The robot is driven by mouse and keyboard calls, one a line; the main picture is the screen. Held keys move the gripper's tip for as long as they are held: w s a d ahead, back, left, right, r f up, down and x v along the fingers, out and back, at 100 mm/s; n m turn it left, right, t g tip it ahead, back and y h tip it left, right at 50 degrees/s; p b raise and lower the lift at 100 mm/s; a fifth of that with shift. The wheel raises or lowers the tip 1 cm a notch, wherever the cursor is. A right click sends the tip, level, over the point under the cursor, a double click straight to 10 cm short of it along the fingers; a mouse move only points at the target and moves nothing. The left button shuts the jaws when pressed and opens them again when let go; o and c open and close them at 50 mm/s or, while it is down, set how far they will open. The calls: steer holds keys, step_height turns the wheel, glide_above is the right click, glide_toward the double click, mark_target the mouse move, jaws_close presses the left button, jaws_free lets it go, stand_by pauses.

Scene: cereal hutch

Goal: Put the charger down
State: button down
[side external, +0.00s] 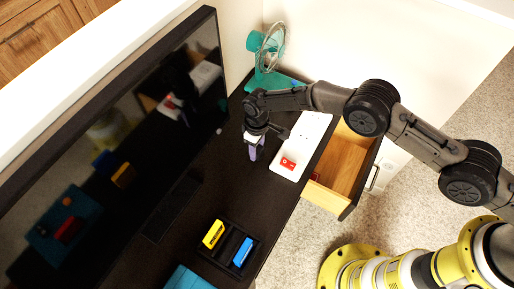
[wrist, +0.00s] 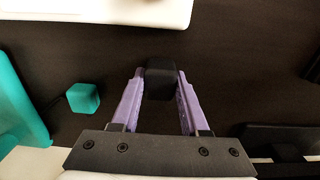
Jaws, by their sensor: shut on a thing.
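The charger (wrist: 161,76) is a small black block between the two purple fingers in the wrist view. My gripper (wrist: 160,88) is shut on it. In the side view my gripper (side external: 254,153) points down over the dark desktop (side external: 195,180), left of the white board. The charger cannot be made out clearly against the dark surface there. I cannot tell whether it touches the desktop.
A white board (side external: 307,130) with a red item (side external: 288,163) lies to the right. A teal fan (side external: 268,55) stands behind. A teal cube (wrist: 83,97) lies nearby. A black tray (side external: 228,250) holds yellow and blue items. A wooden drawer (side external: 345,165) is open.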

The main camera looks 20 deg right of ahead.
steer(key=shift+f, duration=0.1)
steer(key=shift+c, duration=2.1)
jaws_free()
step_height(320, 180, up, 12)
